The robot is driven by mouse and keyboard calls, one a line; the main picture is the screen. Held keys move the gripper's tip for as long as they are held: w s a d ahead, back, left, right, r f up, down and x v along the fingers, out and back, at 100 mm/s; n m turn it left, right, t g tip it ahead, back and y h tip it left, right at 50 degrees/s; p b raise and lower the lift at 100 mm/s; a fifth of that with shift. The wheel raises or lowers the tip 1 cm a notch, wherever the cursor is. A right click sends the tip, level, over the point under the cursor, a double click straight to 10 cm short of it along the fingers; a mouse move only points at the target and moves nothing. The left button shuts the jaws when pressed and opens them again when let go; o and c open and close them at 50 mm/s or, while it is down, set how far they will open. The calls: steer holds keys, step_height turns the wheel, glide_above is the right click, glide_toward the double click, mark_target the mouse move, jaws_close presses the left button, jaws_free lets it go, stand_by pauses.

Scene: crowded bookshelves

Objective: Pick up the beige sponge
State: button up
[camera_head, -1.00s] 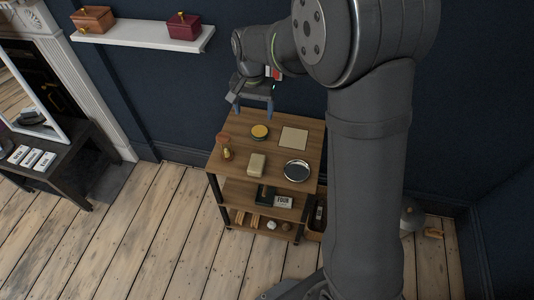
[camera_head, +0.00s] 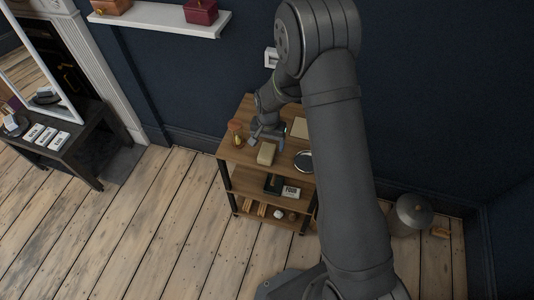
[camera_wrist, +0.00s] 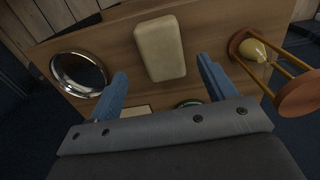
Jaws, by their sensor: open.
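The beige sponge (camera_head: 266,153) is a rounded block lying on the wooden top of the shelf unit (camera_head: 232,152), near its front edge. In the wrist view the sponge (camera_wrist: 160,49) lies ahead of my gripper (camera_wrist: 160,84), roughly centred between the two blue fingers. My gripper is open and empty, and its fingertips appear apart from the sponge. In the head view my gripper (camera_head: 267,140) is low over the shelf top, just behind the sponge, partly hidden by my arm.
A round silver dish (camera_wrist: 80,74) lies to the sponge's left in the wrist view; an hourglass (camera_wrist: 262,58) in a wooden frame stands to its right. A flat beige square (camera_head: 299,127) lies further back. Lower shelves hold a small sign (camera_head: 291,192) and other items.

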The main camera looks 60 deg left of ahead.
mark_target(267, 151)
steer(key=shift+s+f, duration=0.15)
steer(key=shift+f, duration=2.6)
steer(key=c, duration=1)
steer(key=shift+c, duration=0.2)
steer(key=shift+r, duration=0.1)
steer(key=shift+a+r, duration=0.1)
steer(key=shift+r, duration=0.4)
steer(key=r, duration=0.3)
steer(key=shift+w+d+r, duration=0.3)
steer(key=shift+w, duration=0.05)
steer(key=w+d+r, duration=0.6)
steer(key=w+d, duration=0.1)
steer(key=shift+w+d+r, duration=0.15)
steer(key=shift+w+d, duration=0.2)
